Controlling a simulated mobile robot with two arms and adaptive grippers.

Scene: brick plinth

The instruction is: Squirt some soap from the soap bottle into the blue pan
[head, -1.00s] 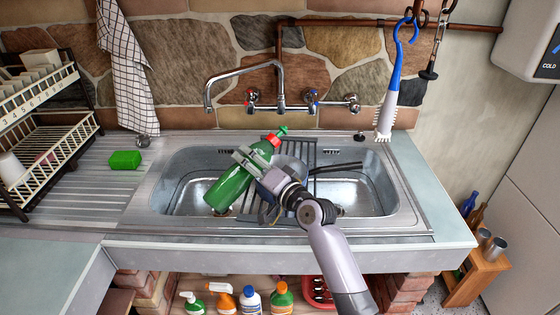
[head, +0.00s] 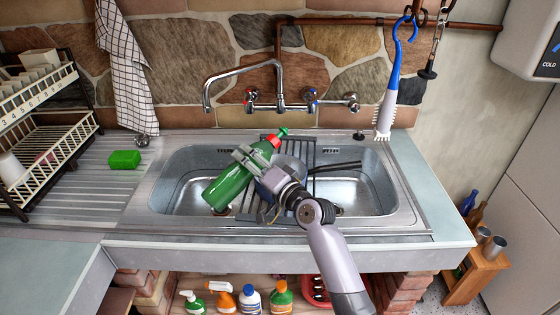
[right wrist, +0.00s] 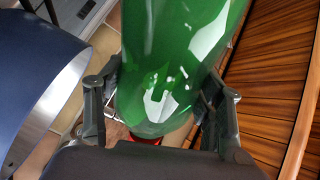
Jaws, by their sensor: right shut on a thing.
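The green soap bottle (head: 228,187) is held tilted above the left part of the sink, its red collar and green nozzle pointing up and right. My right gripper (head: 246,160) is shut around it. In the right wrist view the bottle (right wrist: 175,60) fills the space between both fingers. The blue pan (head: 291,168) sits at the middle of the sink, partly hidden behind my right gripper, with its dark handle reaching right. A blue curved surface with a pale inside, likely the pan (right wrist: 35,75), shows at the left of the wrist view. My left gripper is out of view.
The metal sink (head: 165,190) has a tap (head: 235,75) above its back edge. A green sponge (head: 125,159) lies on the drainboard, beside a dish rack (head: 60,140). A brush (head: 388,100) hangs at the right. Several bottles (head: 250,299) stand on the shelf below.

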